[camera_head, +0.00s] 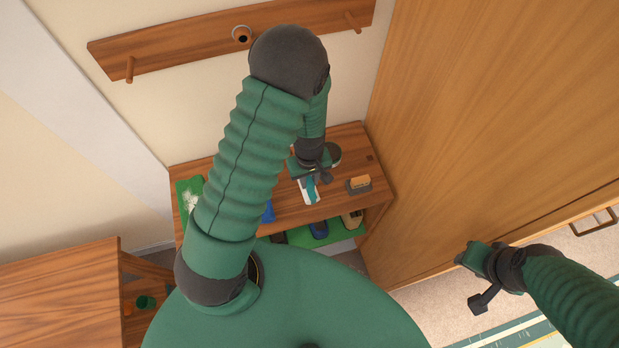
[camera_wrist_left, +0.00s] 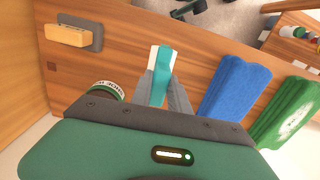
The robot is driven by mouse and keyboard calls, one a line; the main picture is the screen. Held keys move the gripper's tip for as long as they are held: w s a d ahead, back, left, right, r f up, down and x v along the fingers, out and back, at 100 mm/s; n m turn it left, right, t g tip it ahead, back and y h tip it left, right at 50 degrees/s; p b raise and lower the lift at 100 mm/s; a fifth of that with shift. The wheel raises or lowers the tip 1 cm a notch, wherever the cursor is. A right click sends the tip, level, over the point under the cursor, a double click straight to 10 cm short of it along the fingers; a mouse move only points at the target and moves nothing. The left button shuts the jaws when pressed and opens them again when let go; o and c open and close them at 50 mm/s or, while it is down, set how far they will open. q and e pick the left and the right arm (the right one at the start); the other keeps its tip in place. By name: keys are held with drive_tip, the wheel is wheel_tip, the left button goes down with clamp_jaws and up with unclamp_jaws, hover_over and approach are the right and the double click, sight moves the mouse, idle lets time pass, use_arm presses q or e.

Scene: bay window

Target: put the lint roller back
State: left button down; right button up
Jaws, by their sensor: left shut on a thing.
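The lint roller, white and teal, shows in the head view (camera_head: 309,192) at the bench top and in the left wrist view (camera_wrist_left: 161,66) between the fingers. My left gripper (camera_head: 311,174) is shut on it; its grey fingers show either side of it in the left wrist view (camera_wrist_left: 163,95). I cannot tell whether the roller touches the bench top. The wooden bench (camera_head: 285,206) stands against the wall. My right gripper (camera_head: 472,279) is empty and open in front of the wooden cabinet, away from the bench.
A brush (camera_head: 359,183) lies on a dark pad to the right of the roller. A round tin (camera_wrist_left: 106,89) is close beside my left gripper. Blue (camera_wrist_left: 234,88) and green (camera_wrist_left: 288,116) items lie on the other side. Shoes (camera_head: 352,218) stand on the shelf below. A peg rail (camera_head: 200,45) is above.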

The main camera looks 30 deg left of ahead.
use_arm(q)
drive_tip(key=shift+f, duration=0.2)
idle(0.6)
drive_tip(key=c, duration=1.2)
unclamp_jaws()
drive_tip(key=shift+o, duration=0.2)
drive_tip(key=shift+r, duration=0.1)
